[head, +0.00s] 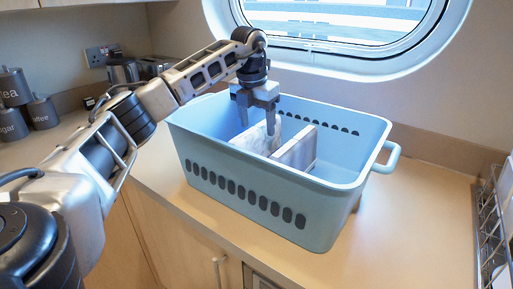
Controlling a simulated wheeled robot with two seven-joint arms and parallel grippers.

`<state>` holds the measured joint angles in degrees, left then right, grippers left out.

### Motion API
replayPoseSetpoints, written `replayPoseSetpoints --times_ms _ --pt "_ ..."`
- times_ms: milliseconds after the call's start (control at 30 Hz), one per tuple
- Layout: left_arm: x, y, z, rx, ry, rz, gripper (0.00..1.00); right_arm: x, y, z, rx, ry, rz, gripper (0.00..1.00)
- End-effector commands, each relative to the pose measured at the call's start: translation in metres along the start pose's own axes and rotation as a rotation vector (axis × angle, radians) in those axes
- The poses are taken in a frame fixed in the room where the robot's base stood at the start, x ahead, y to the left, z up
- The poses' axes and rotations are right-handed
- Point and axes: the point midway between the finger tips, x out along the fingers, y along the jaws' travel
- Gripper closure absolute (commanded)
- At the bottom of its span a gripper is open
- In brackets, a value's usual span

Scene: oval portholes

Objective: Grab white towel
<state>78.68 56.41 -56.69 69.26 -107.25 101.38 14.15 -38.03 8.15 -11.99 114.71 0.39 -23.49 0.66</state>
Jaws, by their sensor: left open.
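A light blue plastic basket (335,205) with slotted sides stands on the counter. Inside it are two white folded pieces that look like towels. One white towel (256,142) stands on edge at the left, and another (297,149) leans beside it at the right. My left gripper (257,122) points down into the basket, with its fingers open. Its fingertips are at the upper edge of the left white piece, and one finger overlaps it in the picture. I cannot tell whether they touch. My right gripper is out of view.
The basket walls and its right handle (388,158) surround the towels. Grey canisters (42,110) and a toaster (124,71) stand at the back left. A wire rack (490,225) is at the right edge. The counter right of the basket is clear.

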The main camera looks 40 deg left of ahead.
Motion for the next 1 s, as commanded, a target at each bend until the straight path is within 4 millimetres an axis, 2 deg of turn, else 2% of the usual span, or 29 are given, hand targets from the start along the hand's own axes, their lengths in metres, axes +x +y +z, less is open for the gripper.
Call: replayPoseSetpoints --times_ms 200,300,433,633,833,1000 --pt "0.029 0.002 -0.006 -0.001 0.005 0.001 0.37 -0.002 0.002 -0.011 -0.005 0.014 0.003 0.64" --pt "0.042 0.001 -0.006 -0.001 0.003 0.000 0.37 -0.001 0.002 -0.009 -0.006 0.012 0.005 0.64" --pt "0.050 0.001 -0.005 0.000 0.001 0.000 0.37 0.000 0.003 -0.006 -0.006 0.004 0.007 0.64" --pt "0.050 0.001 -0.005 0.000 0.000 0.000 0.37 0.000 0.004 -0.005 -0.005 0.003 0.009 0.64" --pt "0.050 0.001 -0.005 0.000 0.000 0.000 0.92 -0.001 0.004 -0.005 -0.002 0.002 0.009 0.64" --pt "0.049 0.001 -0.005 0.000 -0.002 -0.001 0.94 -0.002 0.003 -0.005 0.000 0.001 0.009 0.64"
